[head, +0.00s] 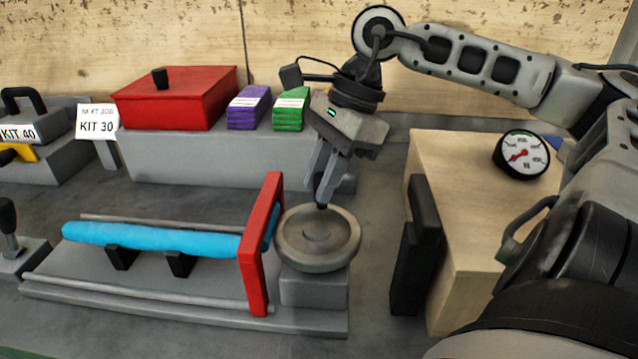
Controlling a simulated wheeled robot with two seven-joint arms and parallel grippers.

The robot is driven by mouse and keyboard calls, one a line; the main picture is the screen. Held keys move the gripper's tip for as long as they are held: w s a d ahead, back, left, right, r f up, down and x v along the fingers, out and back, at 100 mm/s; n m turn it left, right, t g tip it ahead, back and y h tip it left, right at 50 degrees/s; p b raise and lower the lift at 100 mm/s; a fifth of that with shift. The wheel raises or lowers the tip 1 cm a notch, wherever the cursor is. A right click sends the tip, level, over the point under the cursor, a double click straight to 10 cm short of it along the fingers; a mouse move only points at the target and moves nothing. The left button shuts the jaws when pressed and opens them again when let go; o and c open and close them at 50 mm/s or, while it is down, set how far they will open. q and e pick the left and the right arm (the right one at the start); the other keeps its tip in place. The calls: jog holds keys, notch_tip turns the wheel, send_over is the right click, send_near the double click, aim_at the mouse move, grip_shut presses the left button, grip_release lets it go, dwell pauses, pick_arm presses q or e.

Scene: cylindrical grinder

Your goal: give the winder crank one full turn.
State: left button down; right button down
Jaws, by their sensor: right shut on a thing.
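The winder crank is a round grey handwheel (318,252) on a grey block at the right end of a low machine. My right gripper (322,203) comes down from above and is shut on the small dark handle at the wheel's far rim. The handle is mostly hidden between the fingertips. A red upright frame (260,245) stands just left of the wheel, and a bright blue roll (150,239) runs from it to the left over black supports. My left gripper is not in view.
Behind the machine, a grey ledge (200,160) carries a red box (176,97), purple packs (249,107) and green packs (291,109). A wooden block (480,230) with a dial gauge (521,154) stands to the right. A KIT 30 sign (97,123) is at left.

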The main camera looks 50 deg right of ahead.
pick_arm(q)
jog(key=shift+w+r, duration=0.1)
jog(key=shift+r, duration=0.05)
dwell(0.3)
pick_arm(e)
jog(key=c, duration=1.2)
grip_release()
jog(key=shift+c, duration=0.2)
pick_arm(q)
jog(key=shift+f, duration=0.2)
pick_arm(e)
jog(key=shift+d+r, duration=0.15)
jog(key=shift+r, duration=0.1)
pick_arm(q)
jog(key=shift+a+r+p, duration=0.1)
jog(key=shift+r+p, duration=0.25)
jog(key=shift+p, duration=0.65)
pick_arm(e)
jog(key=v, duration=1.5)
jog(key=shift+s+r, duration=0.2)
jog(key=shift+r, duration=0.05)
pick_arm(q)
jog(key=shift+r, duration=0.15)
